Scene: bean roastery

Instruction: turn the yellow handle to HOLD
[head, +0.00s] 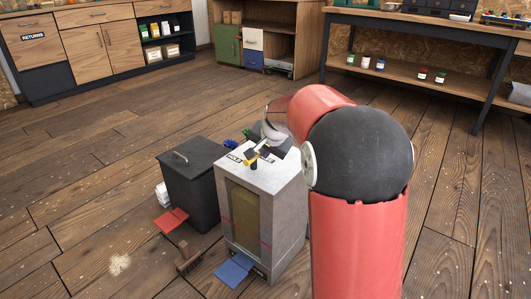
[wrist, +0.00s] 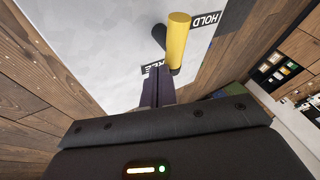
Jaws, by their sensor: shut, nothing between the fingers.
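The yellow handle (wrist: 179,40) shows in the wrist view as a short yellow cylinder with a dark end, close to a HOLD label (wrist: 206,19). A second black label (wrist: 152,69), partly hidden by my fingers, is nearer to me.
A dark lidded bin (head: 193,185) stands left of the cabinet. A workbench (head: 430,80) and wooden cupboards (head: 95,50) stand behind. The wooden floor between is mostly clear.

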